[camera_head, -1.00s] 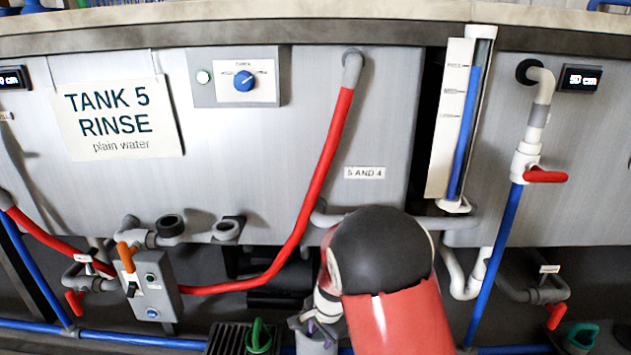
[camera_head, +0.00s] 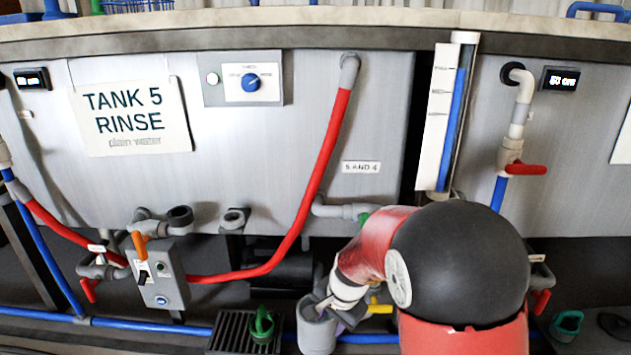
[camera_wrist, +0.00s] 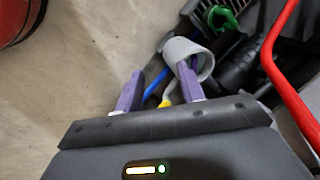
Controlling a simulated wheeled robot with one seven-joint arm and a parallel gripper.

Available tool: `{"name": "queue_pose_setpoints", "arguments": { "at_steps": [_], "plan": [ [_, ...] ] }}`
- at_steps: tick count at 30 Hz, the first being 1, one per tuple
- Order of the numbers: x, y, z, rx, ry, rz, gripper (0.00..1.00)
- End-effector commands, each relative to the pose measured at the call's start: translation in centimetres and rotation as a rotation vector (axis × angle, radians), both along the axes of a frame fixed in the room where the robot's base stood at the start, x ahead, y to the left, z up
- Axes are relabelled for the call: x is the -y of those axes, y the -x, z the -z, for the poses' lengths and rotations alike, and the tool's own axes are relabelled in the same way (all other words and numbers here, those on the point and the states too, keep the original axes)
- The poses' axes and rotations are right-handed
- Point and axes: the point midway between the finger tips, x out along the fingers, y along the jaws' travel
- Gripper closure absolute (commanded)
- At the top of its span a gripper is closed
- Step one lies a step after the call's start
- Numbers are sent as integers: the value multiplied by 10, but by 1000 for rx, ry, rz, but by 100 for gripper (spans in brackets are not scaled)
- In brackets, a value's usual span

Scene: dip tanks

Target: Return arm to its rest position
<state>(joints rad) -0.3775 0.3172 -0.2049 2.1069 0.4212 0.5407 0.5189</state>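My arm, with a black rounded joint and red links, stands in the lower right middle of the head view. My gripper (camera_wrist: 160,70) shows in the wrist view with two purple fingers spread apart and nothing held between them. A grey cylindrical pipe end or cup (camera_wrist: 188,52) lies just beyond the right finger; I cannot tell whether they touch. In the head view the same grey cylinder (camera_head: 316,332) stands low in the middle, with the gripper partly hidden beside it by my arm.
The grey tank front (camera_head: 255,160) with the Tank 5 sign (camera_head: 135,115) spans the view. A red hose (camera_head: 318,170), a control box (camera_head: 157,277), a blue floor pipe (camera_head: 150,325), a green-handled drain (camera_head: 262,325) and a red valve handle (camera_head: 525,169) are near. Bare floor (camera_wrist: 80,60) lies left in the wrist view.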

Motion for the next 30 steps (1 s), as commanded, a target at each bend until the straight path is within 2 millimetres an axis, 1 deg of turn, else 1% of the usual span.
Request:
{"name": "queue_pose_setpoints", "arguments": {
  "at_steps": [1,2,5,8,9,11,12,14,15,18,21,24,27,30],
  "plan": [
    [4,4,-18,17,-4,-17,61],
    [7,8,-26,25,-4,-33,61],
    [17,21,-60,59,-2,-88,61],
    [31,42,-101,109,10,-163,61],
    [38,53,-118,130,21,-196,61],
    [48,71,-143,165,43,-250,61],
    [55,83,-158,189,62,-285,61],
    [65,102,-179,222,94,-336,61],
    [72,116,-191,242,119,-369,61],
    [88,149,-216,289,192,-444,61],
    [101,178,-234,322,267,-506,61],
    [110,201,-243,343,332,-551,61],
    [116,215,-248,352,378,-578,61],
    [119,221,-249,353,400,-590,61]
  ]
}}
